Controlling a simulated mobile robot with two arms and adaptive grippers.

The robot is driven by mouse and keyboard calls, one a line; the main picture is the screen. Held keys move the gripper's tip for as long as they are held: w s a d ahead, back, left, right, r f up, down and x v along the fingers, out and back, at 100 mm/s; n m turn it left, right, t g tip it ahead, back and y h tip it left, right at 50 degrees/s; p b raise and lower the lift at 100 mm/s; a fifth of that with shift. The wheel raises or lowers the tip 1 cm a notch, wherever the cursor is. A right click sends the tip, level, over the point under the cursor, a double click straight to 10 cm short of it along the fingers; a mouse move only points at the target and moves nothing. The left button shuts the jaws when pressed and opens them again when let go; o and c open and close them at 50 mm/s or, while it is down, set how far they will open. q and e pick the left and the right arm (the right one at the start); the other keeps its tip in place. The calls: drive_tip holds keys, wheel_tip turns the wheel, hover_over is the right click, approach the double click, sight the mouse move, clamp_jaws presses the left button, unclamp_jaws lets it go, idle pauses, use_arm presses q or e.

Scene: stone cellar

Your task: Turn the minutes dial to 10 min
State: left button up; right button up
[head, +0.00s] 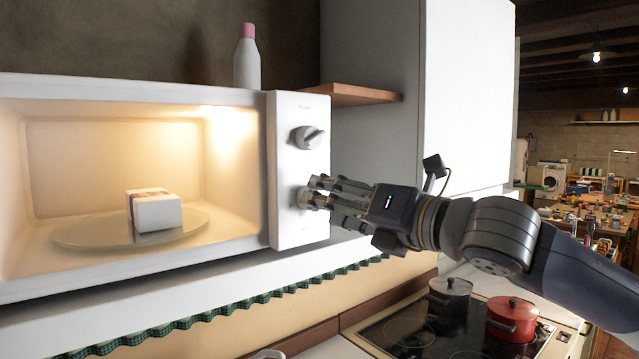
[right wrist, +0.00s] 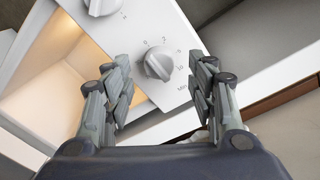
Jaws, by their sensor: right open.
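The microwave (head: 283,238) stands on a shelf with its lit cavity open to view. Its white control panel carries two knobs. The upper knob (head: 309,138) is clear of my gripper and also shows in the right wrist view (right wrist: 103,5). The lower knob, the minutes dial (right wrist: 158,63), has several numbers around it and lettering beside it that is too small to read surely. My right gripper (right wrist: 160,85) is open, its fingers on either side of the dial with gaps visible. In the head view the fingers partly hide the dial. My left gripper is not in view.
A white box (head: 155,212) sits on the glass turntable (head: 85,234) inside the microwave. A bottle (head: 246,65) stands on top. A wooden shelf (head: 355,95) juts out behind the panel. Below right are a hob (head: 405,335), a grey pot (head: 450,297) and a red pot (head: 512,318).

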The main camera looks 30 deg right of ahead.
use_arm(q)
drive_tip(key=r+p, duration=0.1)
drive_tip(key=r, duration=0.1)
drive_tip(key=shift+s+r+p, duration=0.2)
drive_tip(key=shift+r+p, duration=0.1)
drive_tip(key=shift+p, duration=0.1)
use_arm(e)
drive_tip(key=w, duration=0.3)
drive_tip(key=shift+a, duration=0.25)
drive_tip(key=c, duration=0.9)
drive_tip(key=shift+c, duration=0.9)
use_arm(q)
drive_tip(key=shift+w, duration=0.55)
